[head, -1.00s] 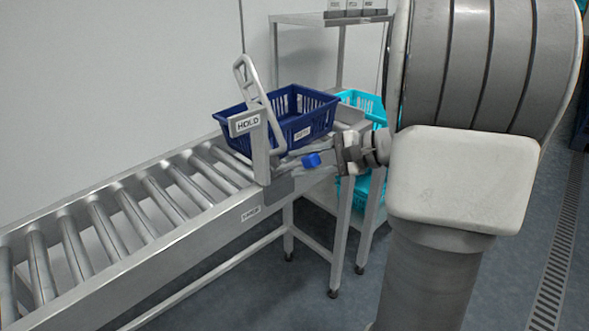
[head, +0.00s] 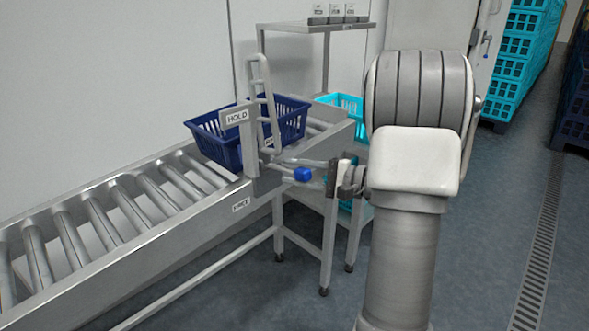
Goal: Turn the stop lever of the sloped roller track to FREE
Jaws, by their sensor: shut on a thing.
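The sloped roller track (head: 150,232) runs from lower left to the middle. A post with a HOLD sign (head: 237,117) stands at its near side. A grey barred stop frame (head: 264,100) rises beside the post, nearly upright, in front of a dark blue crate (head: 222,150) on the rollers. The stop lever's blue grip (head: 302,174) is right of the post, at the track's side. My gripper (head: 308,172) reaches it from the right and is shut on it. The fingertips are small here, and the exact grasp is hard to make out.
A metal shelf (head: 300,28) with small labelled boxes stands behind, with a turquoise crate (head: 345,102) below. The track's legs stand close to my gripper. Stacked turquoise crates (head: 522,50) are at the back right. The floor to the right is clear.

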